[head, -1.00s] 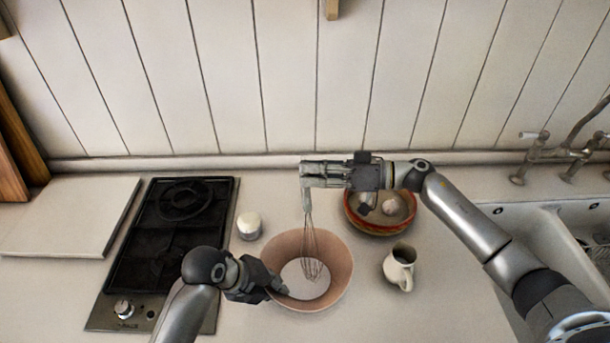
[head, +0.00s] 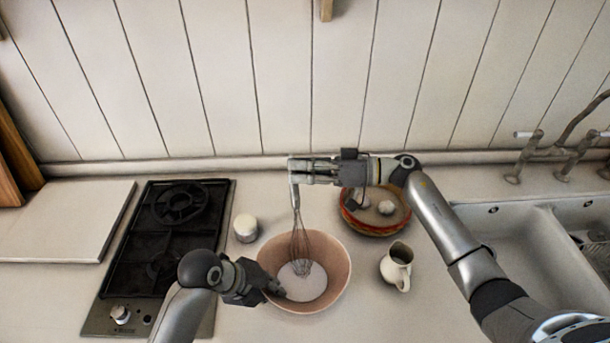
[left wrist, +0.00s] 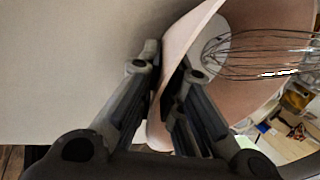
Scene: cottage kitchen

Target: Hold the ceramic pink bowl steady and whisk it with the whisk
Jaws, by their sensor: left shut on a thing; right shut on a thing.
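The ceramic pink bowl (head: 333,262) stands on the counter with white contents in its bottom. My left gripper (head: 275,287) is shut on the bowl's near-left rim. In the left wrist view, the fingers (left wrist: 165,85) pinch the wall of the bowl (left wrist: 190,32) from both sides. The whisk (head: 301,243) hangs nearly upright from my right gripper (head: 297,173), which is shut on its handle above the bowl. The whisk's wires reach down inside the bowl, over the white contents. The wires also show in the left wrist view (left wrist: 262,55). Part of the handle is hidden by the fingers.
A white jug (head: 397,267) stands right of the bowl, and an orange-rimmed bowl (head: 372,228) holding pale things is behind it. A small white-topped jar (head: 245,228) and a black gas hob (head: 165,235) are to the left. A sink (head: 540,255) is at the right.

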